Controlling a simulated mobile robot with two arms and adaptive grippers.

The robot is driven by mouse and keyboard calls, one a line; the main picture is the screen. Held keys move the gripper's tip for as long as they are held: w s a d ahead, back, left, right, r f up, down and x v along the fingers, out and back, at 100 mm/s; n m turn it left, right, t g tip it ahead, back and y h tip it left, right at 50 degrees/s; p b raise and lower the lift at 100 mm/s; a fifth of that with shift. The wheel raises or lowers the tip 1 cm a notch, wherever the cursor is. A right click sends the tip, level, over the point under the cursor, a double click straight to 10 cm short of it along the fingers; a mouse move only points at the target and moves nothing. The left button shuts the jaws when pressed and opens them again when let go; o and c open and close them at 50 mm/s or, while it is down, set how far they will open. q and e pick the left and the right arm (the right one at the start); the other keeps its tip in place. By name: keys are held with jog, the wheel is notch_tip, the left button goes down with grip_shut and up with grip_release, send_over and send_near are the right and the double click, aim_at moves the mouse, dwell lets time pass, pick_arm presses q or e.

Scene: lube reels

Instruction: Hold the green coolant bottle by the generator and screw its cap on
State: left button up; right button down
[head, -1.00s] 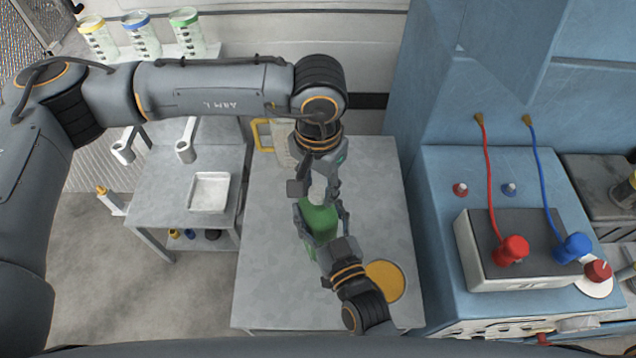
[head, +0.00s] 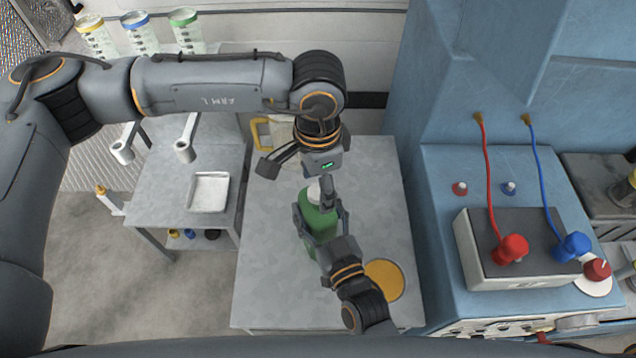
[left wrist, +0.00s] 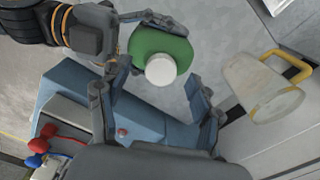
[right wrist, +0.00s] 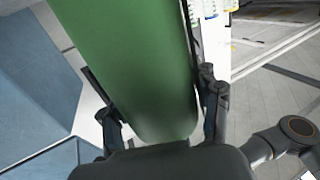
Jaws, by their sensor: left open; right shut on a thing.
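The green coolant bottle (head: 318,222) stands over the grey table beside the blue generator (head: 440,185). My right gripper (head: 322,214) is shut around its body; the right wrist view shows the green wall (right wrist: 135,65) between the fingers. The white cap (head: 313,193) is at the bottle's top, and shows as a round disc in the left wrist view (left wrist: 161,70). How tightly it sits cannot be told. My left gripper (head: 298,178) is open just above the cap, its fingers spread on either side and apart from it.
A clear jug with a yellow handle (head: 258,134) stands behind the bottle. A yellow disc (head: 384,281) lies at the table's front right. A lower side table holds a metal tray (head: 208,192). The table's left part is clear.

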pick_arm(q)
notch_tip(320, 180, up, 12)
jog(key=shift+f, duration=0.2)
pick_arm(e)
jog(key=shift+c, duration=1.2)
grip_release()
jog(key=v, duration=1.2)
jog(key=shift+f, duration=0.1)
